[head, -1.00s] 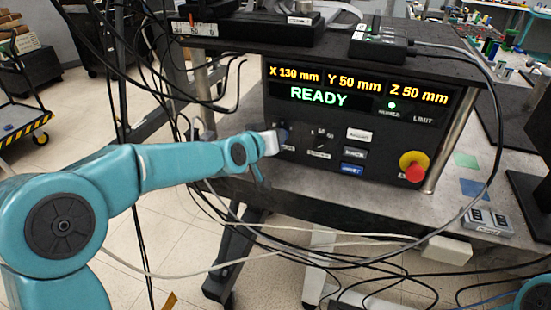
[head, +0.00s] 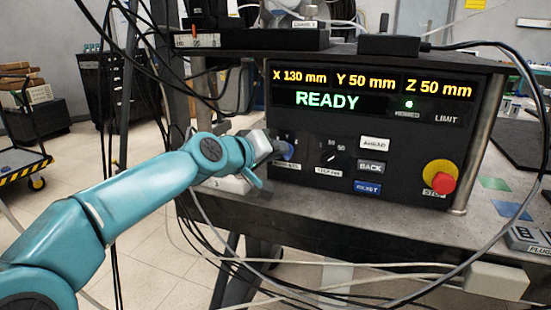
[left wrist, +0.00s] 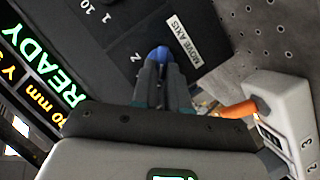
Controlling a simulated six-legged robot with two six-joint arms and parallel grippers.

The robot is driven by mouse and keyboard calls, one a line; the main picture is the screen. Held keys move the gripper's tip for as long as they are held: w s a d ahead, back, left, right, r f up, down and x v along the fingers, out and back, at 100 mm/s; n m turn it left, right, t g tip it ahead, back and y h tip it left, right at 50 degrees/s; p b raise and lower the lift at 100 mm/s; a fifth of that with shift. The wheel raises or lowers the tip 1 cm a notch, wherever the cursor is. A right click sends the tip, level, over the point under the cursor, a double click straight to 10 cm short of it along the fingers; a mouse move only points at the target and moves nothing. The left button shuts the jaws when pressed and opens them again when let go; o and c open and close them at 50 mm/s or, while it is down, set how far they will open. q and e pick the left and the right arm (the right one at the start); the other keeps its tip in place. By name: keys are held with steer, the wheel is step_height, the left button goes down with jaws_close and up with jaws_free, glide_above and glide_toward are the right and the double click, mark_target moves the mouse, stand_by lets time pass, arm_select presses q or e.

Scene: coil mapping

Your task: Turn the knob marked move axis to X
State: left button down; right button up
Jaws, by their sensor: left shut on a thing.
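The black control panel (head: 410,135) has its display lit, reading X 130 mm, Y 50 mm, Z 50 mm and READY. The blue move axis knob (head: 288,154) is at the panel's lower left. It also shows in the left wrist view (left wrist: 158,55), with the MOVE AXIS label (left wrist: 184,38) beside it and a Z mark on its other side. My left gripper (head: 281,149) is shut on this knob; its fingers (left wrist: 161,72) cover much of it. The knob's pointer and its other marks are hidden. My right gripper is out of view.
A second knob (head: 330,157) sits just right of the gripped one, then the white, BACK and blue RESET buttons (head: 368,187). A red stop button (head: 442,183) is farther right. Black cables (head: 205,235) hang loosely before the bench. A grey numbered box (left wrist: 290,115) stands near the gripper.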

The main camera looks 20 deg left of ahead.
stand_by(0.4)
arm_select(q)
steer(key=c, duration=1.1)
jaws_free()
steer(key=shift+c, duration=0.2)
steer(key=v, duration=1.6)
steer(key=shift+s, duration=0.2)
steer(key=shift+a+f, duration=0.1)
